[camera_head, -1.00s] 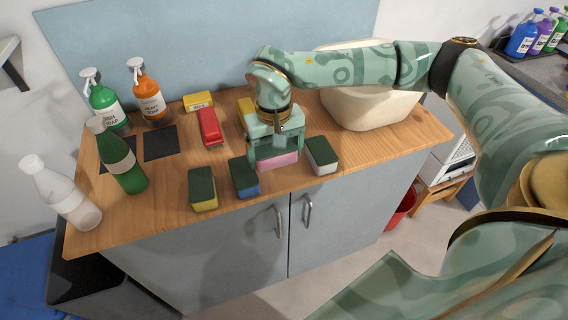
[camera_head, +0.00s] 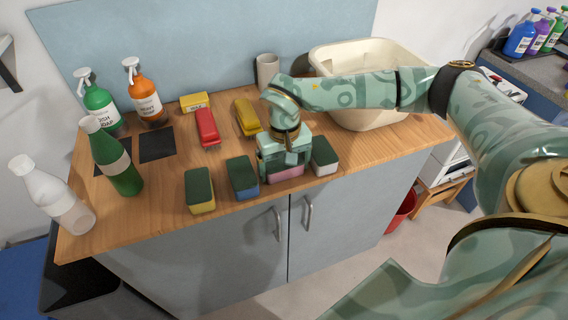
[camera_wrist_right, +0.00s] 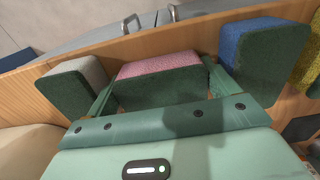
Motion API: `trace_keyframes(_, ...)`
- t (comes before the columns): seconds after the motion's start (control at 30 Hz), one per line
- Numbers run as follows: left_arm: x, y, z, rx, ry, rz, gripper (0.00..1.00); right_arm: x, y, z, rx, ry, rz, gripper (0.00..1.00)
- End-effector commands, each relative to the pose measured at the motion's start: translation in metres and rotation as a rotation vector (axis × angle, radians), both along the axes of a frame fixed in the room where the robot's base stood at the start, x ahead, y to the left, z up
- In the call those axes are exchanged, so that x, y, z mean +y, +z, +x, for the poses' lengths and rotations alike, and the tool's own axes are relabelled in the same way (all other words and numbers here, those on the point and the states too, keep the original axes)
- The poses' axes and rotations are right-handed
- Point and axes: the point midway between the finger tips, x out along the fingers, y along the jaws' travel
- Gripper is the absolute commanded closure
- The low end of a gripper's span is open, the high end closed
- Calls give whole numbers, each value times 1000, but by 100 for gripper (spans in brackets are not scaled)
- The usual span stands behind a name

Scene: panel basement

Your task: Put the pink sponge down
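The pink sponge (camera_head: 286,174) has a dark green scrubber side and is between the fingers of my right gripper (camera_head: 284,170), at the front edge of the wooden counter (camera_head: 150,209). In the right wrist view the sponge (camera_wrist_right: 158,78) lies between the two fingers (camera_wrist_right: 160,92), close to both. It stands in a row between the blue sponge (camera_head: 243,178) and the white-grey sponge (camera_head: 324,156). Whether its underside touches the counter is hidden. My left gripper is not in view.
A yellow sponge (camera_head: 200,191) stands at the row's left end. Behind are a red brush-like item (camera_head: 207,127), a yellow one (camera_head: 247,118), a yellow box (camera_head: 194,102), soap bottles (camera_head: 149,95) and a beige basin (camera_head: 369,108). Counter space shows behind the row.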

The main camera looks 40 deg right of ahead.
Motion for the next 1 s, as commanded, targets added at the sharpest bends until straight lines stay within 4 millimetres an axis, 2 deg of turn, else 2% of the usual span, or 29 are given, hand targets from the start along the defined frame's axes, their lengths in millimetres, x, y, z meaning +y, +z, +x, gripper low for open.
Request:
trace_keyframes(0.27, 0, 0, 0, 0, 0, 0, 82, 0, 1, 0, 0, 0, 0, 0)
trace_keyframes(0.37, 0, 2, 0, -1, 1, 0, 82, 0, 9, 0, -2, 0, 0, 0)
trace_keyframes(0.8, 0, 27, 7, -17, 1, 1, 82, 0, 105, 1, -4, 1, 0, 0)
trace_keyframes(1.0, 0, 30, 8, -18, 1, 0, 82, 0, 123, 0, -1, 0, 0, 0)
